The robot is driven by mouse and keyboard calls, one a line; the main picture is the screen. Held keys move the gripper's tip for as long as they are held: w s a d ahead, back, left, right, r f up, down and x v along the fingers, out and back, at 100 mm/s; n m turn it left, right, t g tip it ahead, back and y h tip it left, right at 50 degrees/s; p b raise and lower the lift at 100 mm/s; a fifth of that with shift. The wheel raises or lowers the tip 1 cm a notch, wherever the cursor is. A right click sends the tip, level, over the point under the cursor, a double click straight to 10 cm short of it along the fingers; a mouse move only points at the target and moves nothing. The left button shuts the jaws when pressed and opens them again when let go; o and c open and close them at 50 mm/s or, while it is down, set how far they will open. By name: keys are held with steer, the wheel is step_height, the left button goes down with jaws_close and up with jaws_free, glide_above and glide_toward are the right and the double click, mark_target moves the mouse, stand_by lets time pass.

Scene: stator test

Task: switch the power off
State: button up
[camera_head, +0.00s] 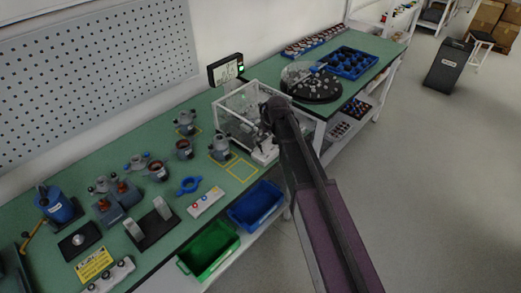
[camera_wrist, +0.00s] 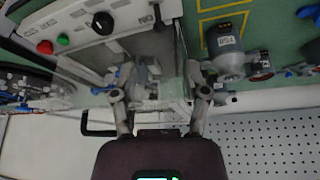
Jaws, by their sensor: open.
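A white control panel (camera_wrist: 125,18) shows at the top left of the wrist view. It carries a red button (camera_wrist: 45,47), a green button (camera_wrist: 63,39), a black round knob (camera_wrist: 102,23) and a dark lever or slot (camera_wrist: 157,17). Which of these is the power switch I cannot tell; the labels are too small to read. In the head view the panel (camera_head: 265,152) sits at the front of a clear enclosure (camera_head: 235,118), partly behind my arm. My gripper (camera_wrist: 160,75) is open and empty, its fingers apart, with the enclosure's contents seen between them.
A grey motor part (camera_wrist: 225,45) stands beside the enclosure, near yellow floor-marked squares (camera_head: 242,170). A small monitor (camera_head: 226,70) stands behind the enclosure, and a round dark turntable (camera_head: 311,85) to its right. Blue (camera_head: 256,205) and green (camera_head: 208,250) bins sit below the bench front.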

mark_target(260, 145)
steer(key=shift+b+x, duration=4.6)
steer(key=shift+x, duration=0.75)
steer(key=shift+d, duration=0.1)
jaws_close()
steer(key=shift+s+d, duration=0.1)
